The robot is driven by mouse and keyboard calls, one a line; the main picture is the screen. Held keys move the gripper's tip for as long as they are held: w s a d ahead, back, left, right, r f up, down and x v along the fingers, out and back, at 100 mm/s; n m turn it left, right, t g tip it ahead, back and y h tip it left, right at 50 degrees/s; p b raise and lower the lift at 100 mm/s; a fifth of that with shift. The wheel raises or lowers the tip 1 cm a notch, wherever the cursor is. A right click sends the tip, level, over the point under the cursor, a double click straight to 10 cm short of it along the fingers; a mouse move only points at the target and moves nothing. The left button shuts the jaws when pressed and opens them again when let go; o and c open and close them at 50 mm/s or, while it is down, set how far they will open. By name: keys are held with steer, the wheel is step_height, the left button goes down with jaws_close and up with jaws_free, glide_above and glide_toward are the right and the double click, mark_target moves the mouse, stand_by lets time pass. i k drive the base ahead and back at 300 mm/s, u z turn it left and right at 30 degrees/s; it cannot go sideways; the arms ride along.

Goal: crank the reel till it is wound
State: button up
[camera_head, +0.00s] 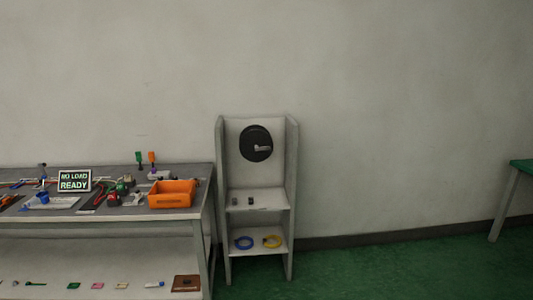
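The reel appears to be the round black disc (256,143) on the upper back panel of a narrow grey stand. A light grey crank handle (263,149) sits on its face, reaching from about the centre toward the right. The picture is too small to tell how much is wound on it. My gripper and arm are not in view, and nothing touches the disc.
The stand (221,200) has side walls and shelves with small items, a blue ring (244,243) and a yellow ring (272,241). A cluttered workbench (130,180) with an orange bin (172,193) adjoins on the left. Green floor (400,260) right of the stand is clear.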

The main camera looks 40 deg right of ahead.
mark_target(255, 144)
steer(key=z, duration=0.05)
steer(key=i, duration=1)
steer(key=u, duration=0.05)
